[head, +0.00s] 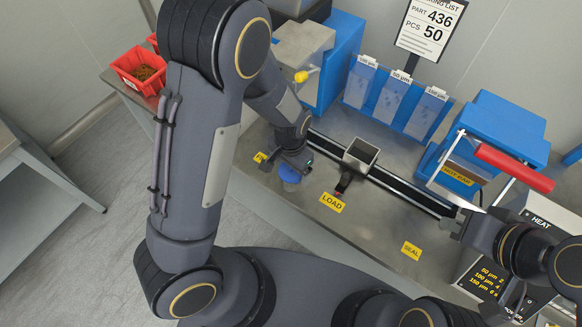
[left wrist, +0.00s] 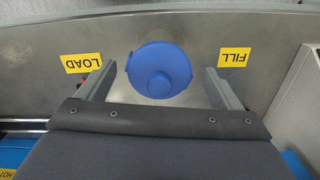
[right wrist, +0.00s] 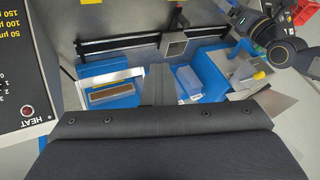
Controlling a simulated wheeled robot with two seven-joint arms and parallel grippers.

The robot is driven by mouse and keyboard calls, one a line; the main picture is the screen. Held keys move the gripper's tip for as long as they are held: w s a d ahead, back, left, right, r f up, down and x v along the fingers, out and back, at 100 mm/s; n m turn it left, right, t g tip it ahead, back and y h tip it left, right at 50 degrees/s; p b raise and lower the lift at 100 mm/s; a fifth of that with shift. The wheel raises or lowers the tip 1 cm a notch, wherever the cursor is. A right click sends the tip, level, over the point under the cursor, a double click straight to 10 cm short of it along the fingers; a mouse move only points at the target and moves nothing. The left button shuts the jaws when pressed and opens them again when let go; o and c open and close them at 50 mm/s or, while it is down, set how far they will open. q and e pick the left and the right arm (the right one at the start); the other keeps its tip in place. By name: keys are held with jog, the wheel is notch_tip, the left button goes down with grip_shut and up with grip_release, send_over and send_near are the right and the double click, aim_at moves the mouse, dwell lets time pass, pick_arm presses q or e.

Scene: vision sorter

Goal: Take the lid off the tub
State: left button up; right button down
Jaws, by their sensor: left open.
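The tub's blue round lid (left wrist: 160,70) with a central knob shows from above in the left wrist view, between the FILL and LOAD labels. Part of the blue tub (head: 290,175) shows below my left gripper (head: 292,160) in the head view. My left gripper is open in the left wrist view (left wrist: 160,88), with one finger on each side of the lid and a gap to it. The tub's body is hidden under the lid. My right gripper (right wrist: 160,70) is shut and empty, away from the tub; its tips (head: 452,224) are near the rail's right end.
A rail (head: 405,188) with a square metal hopper (head: 361,157) runs behind the tub. Blue pouch bins (head: 393,98) and a blue machine with a red handle (head: 512,168) stand behind it. The heat box (head: 545,222) is at right. The table front near SEAL (head: 411,249) is clear.

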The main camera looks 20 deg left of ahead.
pick_arm(q)
jog(key=c, duration=0.9)
jog(key=shift+r, duration=0.15)
